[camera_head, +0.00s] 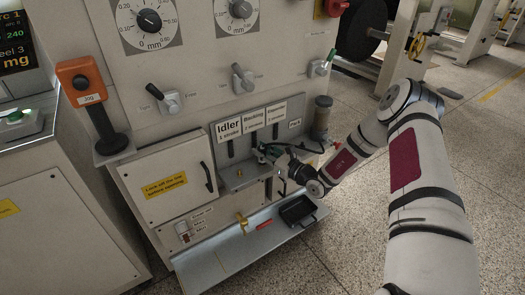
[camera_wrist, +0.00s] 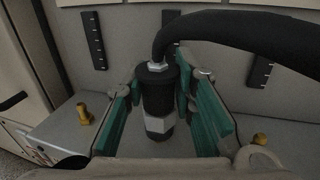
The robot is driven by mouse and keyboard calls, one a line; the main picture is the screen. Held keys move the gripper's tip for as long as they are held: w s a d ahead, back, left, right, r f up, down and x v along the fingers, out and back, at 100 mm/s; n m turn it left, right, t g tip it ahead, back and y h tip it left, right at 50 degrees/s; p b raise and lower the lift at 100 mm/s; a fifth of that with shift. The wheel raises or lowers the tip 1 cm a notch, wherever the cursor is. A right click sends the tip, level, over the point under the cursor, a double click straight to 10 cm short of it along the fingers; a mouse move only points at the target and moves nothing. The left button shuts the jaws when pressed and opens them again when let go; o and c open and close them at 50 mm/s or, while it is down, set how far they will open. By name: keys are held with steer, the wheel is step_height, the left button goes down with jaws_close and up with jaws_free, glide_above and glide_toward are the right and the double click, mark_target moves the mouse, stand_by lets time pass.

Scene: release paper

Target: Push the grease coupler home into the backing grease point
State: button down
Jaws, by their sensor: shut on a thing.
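My gripper (camera_wrist: 160,110) has green-padded fingers on both sides of the grease coupler (camera_wrist: 157,92), a dark upright cylinder with a pale metal collar near its lower end. A thick black hose (camera_wrist: 235,32) leaves its top and bends right. The coupler stands between two brass grease points on the grey ledge, left (camera_wrist: 84,113) and right (camera_wrist: 260,139). The backing grease point is not visible; the coupler covers the middle of the ledge. I cannot tell how far the coupler sits on it. In the head view my gripper (camera_head: 270,157) is at the ledge below the "Backing" label (camera_head: 257,118).
The ledge (camera_head: 233,182) juts from the machine front, with a vertical panel and slotted scales behind. A cabinet door (camera_head: 168,182) stands left. Below is a tray (camera_head: 235,247) with a black bin (camera_head: 297,210). A grease cylinder (camera_head: 322,117) is at right.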

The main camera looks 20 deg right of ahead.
steer(key=shift+f, duration=0.45)
steer(key=c, duration=1.2)
jaws_free()
steer(key=shift+c, duration=0.2)
steer(key=shift+s, duration=0.1)
steer(key=v, duration=1.2)
